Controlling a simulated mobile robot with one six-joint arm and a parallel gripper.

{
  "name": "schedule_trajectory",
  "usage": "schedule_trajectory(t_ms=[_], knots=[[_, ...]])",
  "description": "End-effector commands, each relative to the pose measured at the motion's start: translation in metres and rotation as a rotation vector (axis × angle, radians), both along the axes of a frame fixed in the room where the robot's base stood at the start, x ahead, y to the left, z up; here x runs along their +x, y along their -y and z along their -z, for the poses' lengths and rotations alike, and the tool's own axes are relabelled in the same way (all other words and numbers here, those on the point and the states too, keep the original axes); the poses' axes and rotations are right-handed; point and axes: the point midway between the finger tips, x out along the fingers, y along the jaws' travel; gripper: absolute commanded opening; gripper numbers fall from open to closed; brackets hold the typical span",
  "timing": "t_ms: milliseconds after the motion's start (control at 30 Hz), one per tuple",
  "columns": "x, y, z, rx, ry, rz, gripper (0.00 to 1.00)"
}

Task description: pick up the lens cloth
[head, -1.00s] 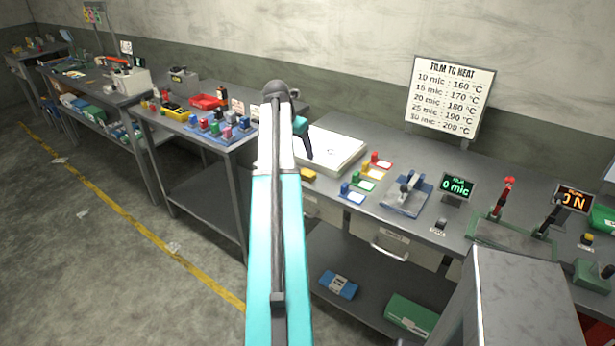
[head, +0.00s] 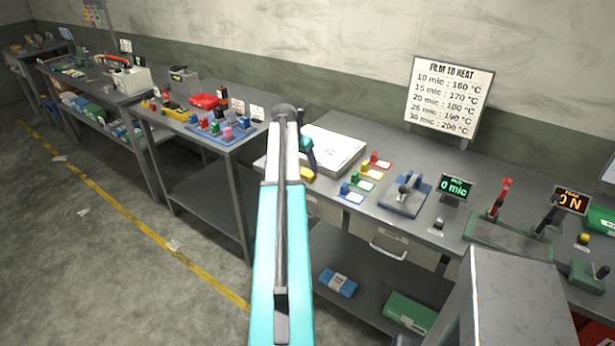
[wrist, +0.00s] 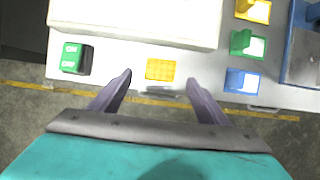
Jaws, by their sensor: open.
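The lens cloth appears to be the small flat yellow square with a grid pattern (wrist: 160,69). It lies on the bench near the front edge, in front of the white panel. In the head view, a yellow patch (head: 307,174) at that spot is partly hidden by my arm. My gripper (wrist: 159,77) is open, one finger to each side of the cloth, with a gap on both sides. Nothing is between the fingers. The wrist view does not show clearly how high the fingertips are above the bench.
A white panel (head: 338,146) lies just behind the cloth. A green ON/OFF switch (wrist: 75,58) is left of it. Small coloured blocks on cards (head: 352,196) and a blue tool (head: 405,194) stand to the right. The bench edge is close in front.

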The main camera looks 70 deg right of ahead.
Motion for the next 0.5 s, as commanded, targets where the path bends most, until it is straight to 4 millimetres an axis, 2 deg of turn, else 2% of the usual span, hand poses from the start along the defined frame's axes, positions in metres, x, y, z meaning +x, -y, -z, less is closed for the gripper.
schedule_trajectory(t_ms=[267, 500], knots=[[0.000, 0.001, 0.001, 0.000, 0.000, 0.000, 0.70], [-0.003, 0.007, 0.013, 0.002, 0.000, 0.000, 0.70]])
